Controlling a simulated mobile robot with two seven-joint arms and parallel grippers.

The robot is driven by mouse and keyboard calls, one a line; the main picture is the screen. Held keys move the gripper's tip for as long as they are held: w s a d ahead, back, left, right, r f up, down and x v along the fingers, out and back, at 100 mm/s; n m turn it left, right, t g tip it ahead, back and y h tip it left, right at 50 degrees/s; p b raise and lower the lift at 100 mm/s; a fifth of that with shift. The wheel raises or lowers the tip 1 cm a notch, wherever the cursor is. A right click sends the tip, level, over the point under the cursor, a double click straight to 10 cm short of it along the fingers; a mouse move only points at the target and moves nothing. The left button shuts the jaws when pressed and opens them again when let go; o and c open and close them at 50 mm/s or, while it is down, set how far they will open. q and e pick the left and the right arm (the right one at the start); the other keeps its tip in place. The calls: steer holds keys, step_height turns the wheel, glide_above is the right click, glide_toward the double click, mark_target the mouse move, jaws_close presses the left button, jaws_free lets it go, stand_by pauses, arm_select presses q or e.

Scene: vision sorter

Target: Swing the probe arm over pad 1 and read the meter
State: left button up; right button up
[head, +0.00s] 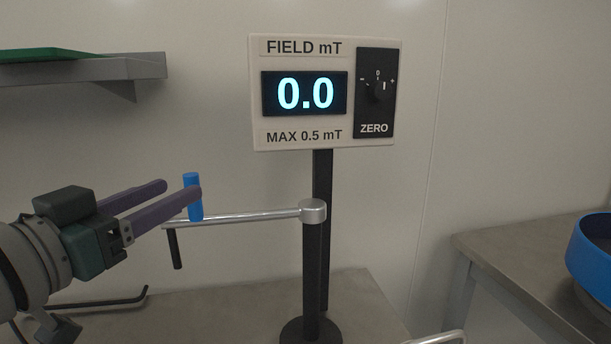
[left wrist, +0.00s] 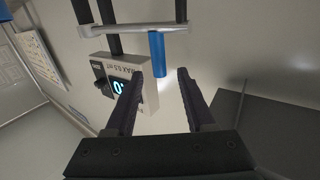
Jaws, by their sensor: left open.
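The probe arm (head: 250,215) is a silver bar reaching left from a round hub on a dark post (head: 312,260). At its free end a blue handle (head: 194,205) stands up and a black probe (head: 175,250) hangs down. My left gripper (head: 181,190) is open at the blue handle; the near finger partly covers it. In the left wrist view the handle (left wrist: 157,55) appears between the open fingertips (left wrist: 160,80), near their ends; contact cannot be told. The meter (head: 305,93) reads 0.0, under "FIELD mT" and above "MAX 0.5 mT". No pad labelled 1 shows.
A black ZERO dial panel (head: 375,92) is on the meter's right. A grey shelf (head: 130,67) with a green top is at upper left. At right, a blue-rimmed round container (head: 590,250) sits on a grey bench (head: 500,240). A silver bar (head: 440,338) shows at the bottom edge.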

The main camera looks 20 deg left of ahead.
mark_target(239, 219)
arm_select(q)
steer(key=w, duration=0.7)
steer(key=shift+w+d, duration=0.2)
steer(key=shift+w, duration=0.15)
jaws_close()
stand_by(1.1)
